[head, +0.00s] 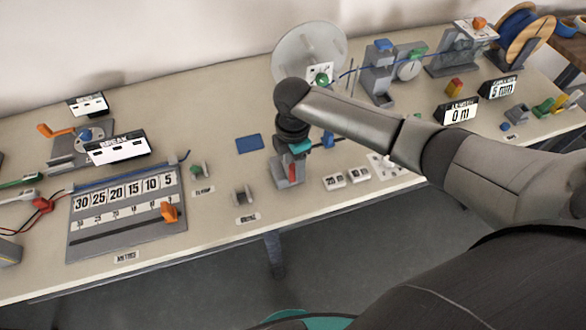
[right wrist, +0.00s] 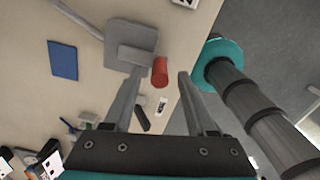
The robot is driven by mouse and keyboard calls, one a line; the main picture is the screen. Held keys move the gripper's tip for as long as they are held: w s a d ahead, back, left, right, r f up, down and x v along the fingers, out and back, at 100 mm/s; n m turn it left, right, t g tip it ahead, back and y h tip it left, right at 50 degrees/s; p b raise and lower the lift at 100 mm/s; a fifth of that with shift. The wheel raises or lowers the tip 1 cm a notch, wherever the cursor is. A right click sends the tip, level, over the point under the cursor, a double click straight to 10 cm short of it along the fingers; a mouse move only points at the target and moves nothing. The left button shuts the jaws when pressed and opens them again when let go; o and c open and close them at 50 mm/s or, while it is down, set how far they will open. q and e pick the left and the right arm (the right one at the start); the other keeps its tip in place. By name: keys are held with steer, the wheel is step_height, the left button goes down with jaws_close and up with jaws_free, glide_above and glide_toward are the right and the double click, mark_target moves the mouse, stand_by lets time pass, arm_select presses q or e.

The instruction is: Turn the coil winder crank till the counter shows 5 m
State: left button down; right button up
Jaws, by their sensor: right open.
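The coil winder's pale round disc (head: 300,50) stands at the back of the table, with a green knob (head: 322,79) low on its front. A blue wire reaches it from the right. The length counter (head: 458,113) reads 0 m. My right gripper (head: 293,160) points down over a grey block (head: 279,174) with a red handle (head: 292,172), in front of the winder. In the right wrist view its fingers (right wrist: 157,76) are apart, with the red handle (right wrist: 160,72) near their tips; contact cannot be told. My left gripper is out of view.
A grey wheel device (head: 378,82) and a blue wire spool (head: 515,28) stand right of the winder. A second sign (head: 499,87) reads 5 mm. A numbered board (head: 125,210) lies at left. A blue pad (head: 249,143) lies flat near the middle. My right arm crosses over the table's right half.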

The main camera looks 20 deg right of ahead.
steer(key=shift+f, duration=1.15)
jaws_close()
